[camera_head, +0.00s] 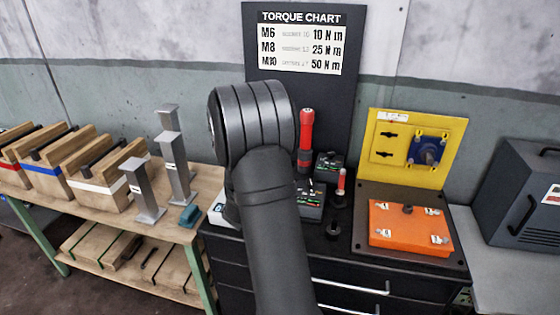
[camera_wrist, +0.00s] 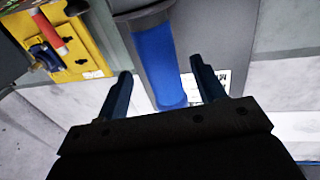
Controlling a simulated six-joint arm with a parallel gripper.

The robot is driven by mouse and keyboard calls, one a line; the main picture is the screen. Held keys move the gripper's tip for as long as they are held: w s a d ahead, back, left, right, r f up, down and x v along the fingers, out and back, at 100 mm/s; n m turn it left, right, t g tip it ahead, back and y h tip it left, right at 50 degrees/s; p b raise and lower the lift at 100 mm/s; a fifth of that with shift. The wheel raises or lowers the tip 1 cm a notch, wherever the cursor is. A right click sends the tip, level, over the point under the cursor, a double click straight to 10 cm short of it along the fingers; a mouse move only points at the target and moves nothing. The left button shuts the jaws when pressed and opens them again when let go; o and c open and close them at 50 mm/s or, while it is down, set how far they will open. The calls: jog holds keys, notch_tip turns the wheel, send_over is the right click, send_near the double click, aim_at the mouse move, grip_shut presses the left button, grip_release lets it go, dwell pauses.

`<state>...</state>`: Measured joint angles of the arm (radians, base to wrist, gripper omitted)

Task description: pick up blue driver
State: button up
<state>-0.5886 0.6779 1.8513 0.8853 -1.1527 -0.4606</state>
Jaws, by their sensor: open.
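The blue driver (camera_wrist: 156,62) shows in the wrist view as a blue cylinder with a grey collar at its upper end. My gripper (camera_wrist: 161,66) is open, with one dark finger on each side of the blue cylinder. There is a visible gap on both sides, and neither finger appears to touch it. I cannot tell how deep the driver sits between the fingers. In the head view my own arm covers the middle of the bench, and the blue driver and my gripper are hidden.
A red driver (camera_head: 306,130) stands upright right of my arm, beside a smaller red-handled tool (camera_head: 341,182). A yellow panel (camera_head: 447,160) and an orange box (camera_head: 410,229) are farther right. Grey metal posts (camera_head: 172,170) and wooden blocks (camera_head: 100,185) stand on the left bench.

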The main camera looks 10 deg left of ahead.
jog(key=shift+w+d+r, duration=0.1)
jog(key=shift+w+d, duration=0.1)
jog(key=shift+w, duration=0.75)
jog(key=shift+w+d+f, duration=0.1)
jog(key=shift+w+d, duration=0.05)
jog(key=shift+w, duration=0.75)
jog(key=shift+w+d+r, duration=0.1)
jog(key=shift+w+d, duration=0.1)
jog(key=shift+w, duration=0.75)
jog(key=shift+r, duration=0.1)
jog(key=c, duration=1.2)
